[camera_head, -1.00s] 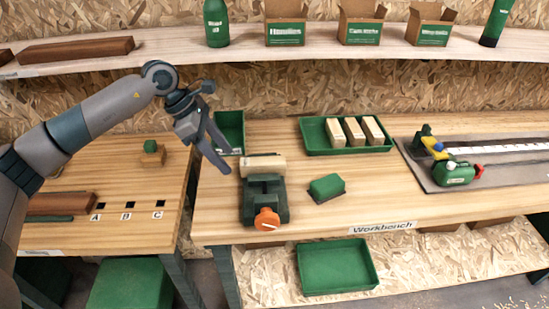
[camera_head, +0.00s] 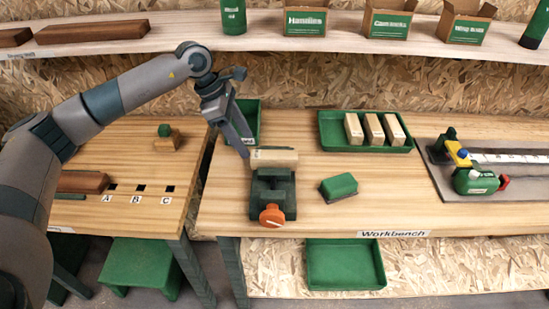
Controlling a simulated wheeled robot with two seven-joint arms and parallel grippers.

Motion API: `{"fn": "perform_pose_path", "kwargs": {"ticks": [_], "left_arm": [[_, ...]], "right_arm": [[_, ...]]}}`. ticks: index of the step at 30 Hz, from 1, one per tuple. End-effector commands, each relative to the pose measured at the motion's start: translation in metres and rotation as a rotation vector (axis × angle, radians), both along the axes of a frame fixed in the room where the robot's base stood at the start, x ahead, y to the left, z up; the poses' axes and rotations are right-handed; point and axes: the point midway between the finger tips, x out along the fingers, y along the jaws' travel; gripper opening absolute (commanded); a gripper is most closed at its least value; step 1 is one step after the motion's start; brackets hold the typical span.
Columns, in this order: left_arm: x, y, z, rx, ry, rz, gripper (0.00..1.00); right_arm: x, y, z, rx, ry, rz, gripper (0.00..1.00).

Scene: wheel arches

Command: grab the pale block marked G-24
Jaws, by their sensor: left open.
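A pale block (camera_head: 275,158) sits in the jaws of a dark green vise (camera_head: 272,190) with an orange knob on the workbench. Three more pale blocks (camera_head: 373,129) stand in a green tray (camera_head: 330,147) further back. The markings on the blocks are too small to read, so I cannot tell which is G-24. My left gripper (camera_head: 241,146) is open and points down, its fingertips just left of the block in the vise. The fingers overlap in this view, and no object shows between them. My right gripper does not show.
A green-topped brush-like block (camera_head: 339,187) lies right of the vise. A green bin (camera_head: 251,112) stands behind my gripper. A shelf (camera_head: 290,40) with boxes runs above. The bench front is mostly clear.

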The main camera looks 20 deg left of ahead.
Motion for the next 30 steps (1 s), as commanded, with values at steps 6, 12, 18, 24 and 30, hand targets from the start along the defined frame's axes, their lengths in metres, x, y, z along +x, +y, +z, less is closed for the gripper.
{"fn": "perform_pose_path", "kwargs": {"ticks": [6, 12, 18, 24, 30], "left_arm": [[0.0, -0.001, -0.002, -0.001, -0.002, -0.001, 0.53], [0.001, -0.002, -0.003, -0.001, 0.0, -0.001, 0.53], [0.004, -0.008, -0.017, -0.001, 0.002, -0.002, 0.53], [0.008, -0.016, -0.04, -0.001, 0.002, -0.001, 0.53], [0.009, -0.019, -0.05, -0.001, -0.001, -0.001, 0.53]], "right_arm": [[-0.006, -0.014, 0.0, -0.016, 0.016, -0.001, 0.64], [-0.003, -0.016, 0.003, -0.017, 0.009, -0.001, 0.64], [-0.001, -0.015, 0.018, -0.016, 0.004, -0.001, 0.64], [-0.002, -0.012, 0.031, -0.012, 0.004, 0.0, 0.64], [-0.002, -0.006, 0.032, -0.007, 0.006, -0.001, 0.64]]}}
